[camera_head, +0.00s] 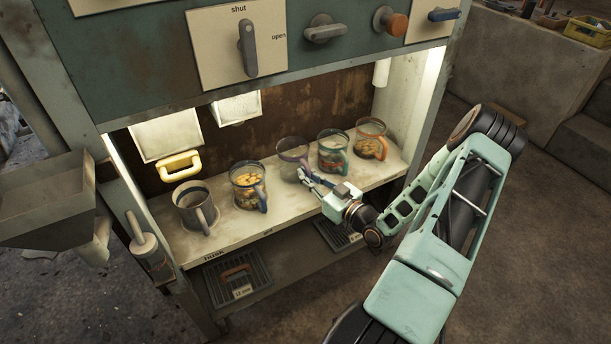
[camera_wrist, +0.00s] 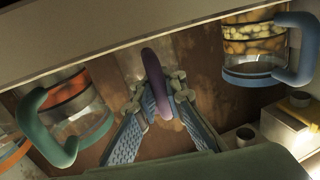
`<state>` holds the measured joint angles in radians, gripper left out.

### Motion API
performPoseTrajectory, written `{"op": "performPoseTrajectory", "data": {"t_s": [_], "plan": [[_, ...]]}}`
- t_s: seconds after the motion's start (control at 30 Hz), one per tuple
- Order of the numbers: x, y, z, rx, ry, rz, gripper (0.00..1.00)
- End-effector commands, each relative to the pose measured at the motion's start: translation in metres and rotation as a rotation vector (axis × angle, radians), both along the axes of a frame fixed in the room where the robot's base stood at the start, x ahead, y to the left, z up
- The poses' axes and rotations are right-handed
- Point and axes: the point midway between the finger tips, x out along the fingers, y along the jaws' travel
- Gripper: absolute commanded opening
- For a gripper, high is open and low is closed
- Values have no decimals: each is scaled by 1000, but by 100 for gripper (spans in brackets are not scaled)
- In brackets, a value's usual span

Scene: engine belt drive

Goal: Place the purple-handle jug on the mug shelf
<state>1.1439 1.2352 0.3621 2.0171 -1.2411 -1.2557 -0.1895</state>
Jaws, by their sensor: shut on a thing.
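The purple-handle jug (camera_head: 292,150) is a clear jug with a dark rim, in the middle of the row on the lit shelf (camera_head: 220,240). My gripper (camera_head: 307,179) reaches in from the right at its handle. In the wrist view, the purple handle (camera_wrist: 154,78) stands between my fingertips (camera_wrist: 160,102), which are shut on it. The jug looks empty and upright. I cannot tell whether its base touches the shelf; my gripper partly hides it. The shelf's front edge carries small dark lettering, too small to read surely.
A green-handle jug (camera_head: 332,152) and an orange-handle jug (camera_head: 370,140) stand right. A yellow handle (camera_head: 180,165) hangs behind. Bare shelf shows along the front. The cabinet panel (camera_head: 310,60) overhangs above.

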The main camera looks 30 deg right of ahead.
Motion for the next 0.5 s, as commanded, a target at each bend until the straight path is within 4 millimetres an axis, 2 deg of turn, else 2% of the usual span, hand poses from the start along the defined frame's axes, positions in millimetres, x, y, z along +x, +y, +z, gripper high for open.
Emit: {"op": "performPoseTrajectory", "data": {"t_s": [0.07, 0.1, 0.27, 0.5], "plan": [[0, 0, -3, 0, -1, 0, 0], [0, 0, -4, 0, 0, 0, 8], [0, 0, -3, 1, 0, 0, 26], [0, 0, -2, 0, 0, 0, 27]]}}
